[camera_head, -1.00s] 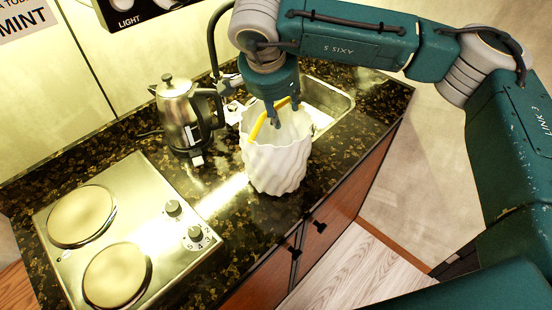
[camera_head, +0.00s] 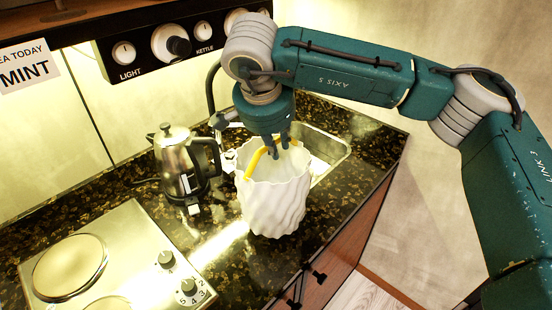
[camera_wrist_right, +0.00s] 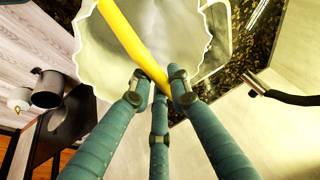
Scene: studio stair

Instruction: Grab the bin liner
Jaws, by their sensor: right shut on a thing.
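The bin liner (camera_head: 273,207) is a white, rippled, open-topped bag with a yellow band (camera_head: 254,163) at its rim. It looks upright on the dark counter in front of the sink. My right gripper (camera_head: 279,153) points down at the liner's mouth and is shut on it by the yellow band. In the right wrist view the yellow band (camera_wrist_right: 128,36) runs to between my right fingers (camera_wrist_right: 158,88), with the white liner (camera_wrist_right: 190,28) behind. The exact hold is partly hidden by the fingers. My left gripper is not in view.
A steel kettle (camera_head: 183,165) stands close left of the liner. A hob (camera_head: 130,255) with knobs is at front left. The sink (camera_head: 325,150) is behind right, with a dark tap hose (camera_head: 212,92) beside it. A control panel (camera_head: 165,48) hangs on the wall.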

